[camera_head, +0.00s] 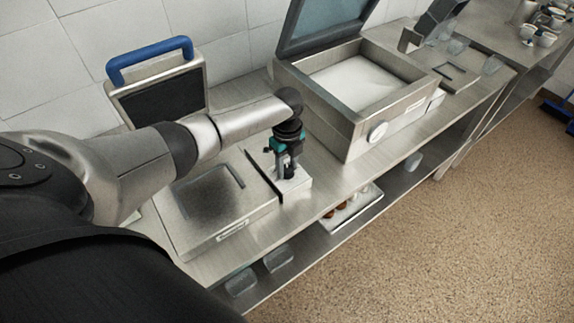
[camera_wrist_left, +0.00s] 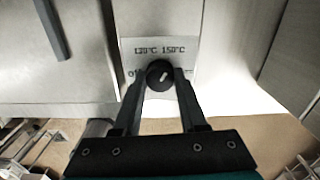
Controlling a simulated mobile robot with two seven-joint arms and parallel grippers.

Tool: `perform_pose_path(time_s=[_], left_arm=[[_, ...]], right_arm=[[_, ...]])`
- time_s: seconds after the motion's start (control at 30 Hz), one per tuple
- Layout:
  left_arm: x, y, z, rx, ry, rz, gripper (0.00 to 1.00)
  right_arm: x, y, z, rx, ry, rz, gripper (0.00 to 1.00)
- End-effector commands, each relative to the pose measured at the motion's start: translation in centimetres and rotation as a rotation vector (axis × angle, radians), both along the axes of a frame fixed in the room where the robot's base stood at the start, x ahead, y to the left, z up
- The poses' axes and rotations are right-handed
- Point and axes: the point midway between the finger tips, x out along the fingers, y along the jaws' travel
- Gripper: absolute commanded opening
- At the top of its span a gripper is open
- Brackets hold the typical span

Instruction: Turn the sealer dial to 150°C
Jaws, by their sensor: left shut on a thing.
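The sealer (camera_head: 228,212) is a metal unit on the counter with a blue-handled lid raised at the back. Its black round dial (camera_wrist_left: 160,75) shows in the left wrist view, on a pale panel (camera_wrist_left: 160,47) marked 120°C and 150°C. The dial's white mark tilts to the upper right, toward the 150°C label. My left gripper (camera_head: 287,168) points down over the sealer's right-hand part; in the left wrist view its fingers (camera_wrist_left: 161,80) are shut on the dial, one on each side. My right gripper is not in view.
A lower shelf (camera_head: 350,207) holds a tray and clear containers. The floor (camera_head: 470,210) in front is free.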

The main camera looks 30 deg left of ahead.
Motion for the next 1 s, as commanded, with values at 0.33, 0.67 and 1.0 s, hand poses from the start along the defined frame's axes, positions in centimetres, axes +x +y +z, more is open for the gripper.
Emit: perform_pose_path(time_s=[0.33, 0.67, 1.0], left_arm=[[0.1, -0.1, 0.1, -0.002, 0.0, 0.001, 0.7], [0.0, 0.0, 0.2, -0.001, 0.0, 0.002, 0.72], [0.1, 0.1, 5.6, 0.0, -0.005, -0.001, 0.72]], right_arm=[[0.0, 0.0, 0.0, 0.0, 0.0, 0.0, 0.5], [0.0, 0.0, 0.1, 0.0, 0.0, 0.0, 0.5], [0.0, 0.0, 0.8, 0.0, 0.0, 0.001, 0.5]])
